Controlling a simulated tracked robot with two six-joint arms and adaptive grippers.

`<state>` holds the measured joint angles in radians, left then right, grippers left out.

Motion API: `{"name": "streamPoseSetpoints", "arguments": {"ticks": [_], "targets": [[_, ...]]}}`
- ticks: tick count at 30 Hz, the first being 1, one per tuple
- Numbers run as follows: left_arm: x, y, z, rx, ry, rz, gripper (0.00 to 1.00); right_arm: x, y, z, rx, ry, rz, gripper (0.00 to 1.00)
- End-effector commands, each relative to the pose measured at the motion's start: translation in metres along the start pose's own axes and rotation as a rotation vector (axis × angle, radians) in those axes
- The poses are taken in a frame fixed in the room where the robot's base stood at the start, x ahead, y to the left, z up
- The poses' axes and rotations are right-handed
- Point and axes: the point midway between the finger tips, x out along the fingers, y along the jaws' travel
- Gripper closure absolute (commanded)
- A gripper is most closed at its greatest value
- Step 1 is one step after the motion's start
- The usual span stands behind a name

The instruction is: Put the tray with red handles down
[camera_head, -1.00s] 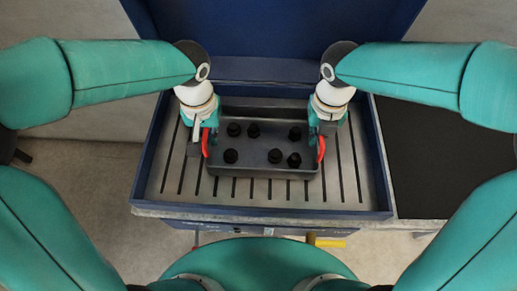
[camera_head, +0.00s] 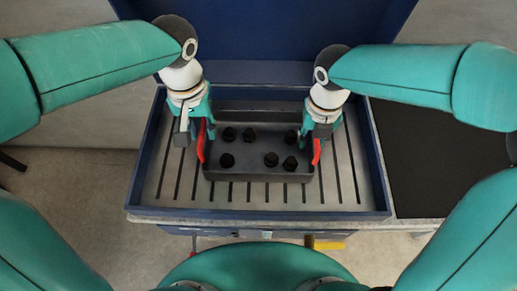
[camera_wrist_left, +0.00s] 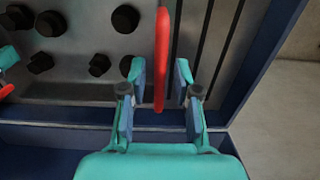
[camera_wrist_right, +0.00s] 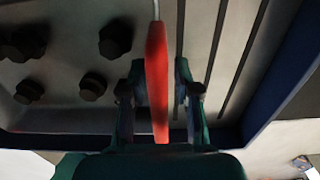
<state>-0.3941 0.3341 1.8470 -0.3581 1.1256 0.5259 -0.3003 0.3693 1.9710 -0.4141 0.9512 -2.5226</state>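The dark grey tray (camera_head: 258,176) with several black knobs stands flat on the slotted floor of a blue-walled box. Its left red handle (camera_head: 201,146) and right red handle (camera_head: 316,152) stand upright at its ends. My left gripper (camera_head: 196,135) is at the left handle; in the left wrist view its fingers (camera_wrist_left: 161,75) are apart, with the handle (camera_wrist_left: 162,45) between them and gaps on both sides.
The blue box (camera_head: 150,160) has low walls around the tray and a raised blue panel (camera_head: 260,35) behind. Bare slotted floor (camera_head: 335,190) shows beside and in front of the tray. A black surface (camera_head: 430,160) lies to the right. A yellow object (camera_head: 325,244) shows below the front edge.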

Motion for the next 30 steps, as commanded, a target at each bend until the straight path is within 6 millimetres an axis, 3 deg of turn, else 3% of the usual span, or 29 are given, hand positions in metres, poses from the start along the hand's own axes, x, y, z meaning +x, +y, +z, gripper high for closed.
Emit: {"name": "streamPoseSetpoints", "arguments": {"ticks": [7, 16, 30], "targets": [[-0.047, 0.000, -0.001, 0.000, 0.003, 0.001, 0.69, 0.000, 0.000, 0.000, 0.000, 0.000, 0.000, 0.69], [-0.065, 0.000, 0.000, 0.001, -0.001, 0.000, 0.69, -0.010, 0.000, 0.001, 0.001, -0.004, 0.001, 0.69], [-0.065, 0.000, 0.000, 0.000, -0.001, 0.000, 0.69, -0.095, 0.000, 0.001, 0.000, -0.004, 0.002, 0.69]]}}
